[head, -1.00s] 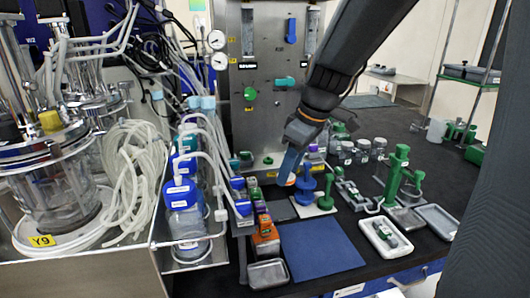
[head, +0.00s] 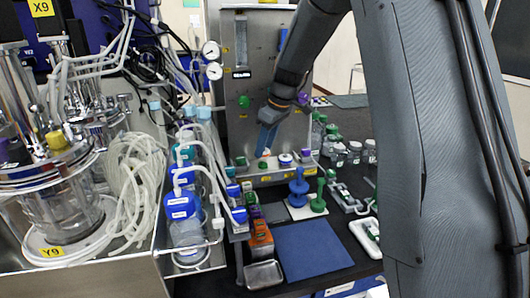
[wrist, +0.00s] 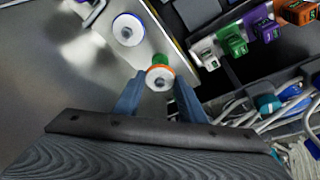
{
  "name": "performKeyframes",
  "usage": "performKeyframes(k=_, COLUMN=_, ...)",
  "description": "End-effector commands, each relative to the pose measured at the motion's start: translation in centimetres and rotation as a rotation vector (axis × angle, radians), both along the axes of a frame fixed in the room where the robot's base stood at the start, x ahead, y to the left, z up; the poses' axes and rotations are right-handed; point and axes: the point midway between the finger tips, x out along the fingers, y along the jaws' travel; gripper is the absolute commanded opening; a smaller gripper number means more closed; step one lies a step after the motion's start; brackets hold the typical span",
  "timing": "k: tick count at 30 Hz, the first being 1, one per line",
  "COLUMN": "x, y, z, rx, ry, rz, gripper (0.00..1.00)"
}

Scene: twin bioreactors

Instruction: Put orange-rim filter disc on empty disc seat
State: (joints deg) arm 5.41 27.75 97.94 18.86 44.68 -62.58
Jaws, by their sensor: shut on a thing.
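My gripper (wrist: 159,92) is shut on the orange-rim filter disc (wrist: 159,78), a pale disc with a grey hub, between its two blue fingertips. In the head view, my gripper (head: 266,140) hangs over the metal ledge at the foot of the steel panel. A green piece (wrist: 160,60) shows just behind the held disc in the wrist view and is partly hidden by it. I cannot tell whether they touch. A blue-rim disc (wrist: 128,30) sits on the ledge beside it; it also shows in the head view (head: 285,160). I cannot clearly make out an empty disc seat.
The steel panel (head: 240,125) rises close behind my gripper. Blue (head: 299,188) and green (head: 319,197) stands are in front, to the right. Blue-capped bottles (head: 183,215) and tubing are at left. The blue mat (head: 310,250) is clear.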

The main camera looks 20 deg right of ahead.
Motion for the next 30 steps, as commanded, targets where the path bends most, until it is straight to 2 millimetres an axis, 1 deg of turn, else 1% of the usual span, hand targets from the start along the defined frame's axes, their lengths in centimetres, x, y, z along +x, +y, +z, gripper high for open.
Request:
performKeyframes(k=2, x=0.3, y=0.0, z=0.0, rx=0.0, ry=0.0, rz=0.0, gripper=0.16)
performKeyframes(k=5, x=0.2, y=0.0, z=-0.7, rx=0.001, ry=0.003, rz=0.001, gripper=0.16)
performKeyframes(k=9, x=0.1, y=0.0, z=-2.5, rx=0.0, ry=0.006, rz=0.001, gripper=0.16)
performKeyframes(k=12, x=0.2, y=0.0, z=-3.4, rx=0.0, ry=0.003, rz=0.001, gripper=0.16)
performKeyframes(k=22, x=0.3, y=0.0, z=-3.9, rx=0.0, ry=0.0, rz=0.001, gripper=0.16)
performKeyframes(k=23, x=0.3, y=0.0, z=-3.9, rx=0.0, ry=0.0, rz=0.001, gripper=0.39)
performKeyframes(k=24, x=0.3, y=0.0, z=-3.8, rx=0.0, ry=0.0, rz=0.001, gripper=0.45)
performKeyframes(k=26, x=0.3, y=0.0, z=-3.8, rx=0.0, ry=0.0, rz=0.001, gripper=0.55)
performKeyframes(k=30, x=0.3, y=0.0, z=-3.8, rx=0.0, ry=0.0, rz=0.001, gripper=0.56)
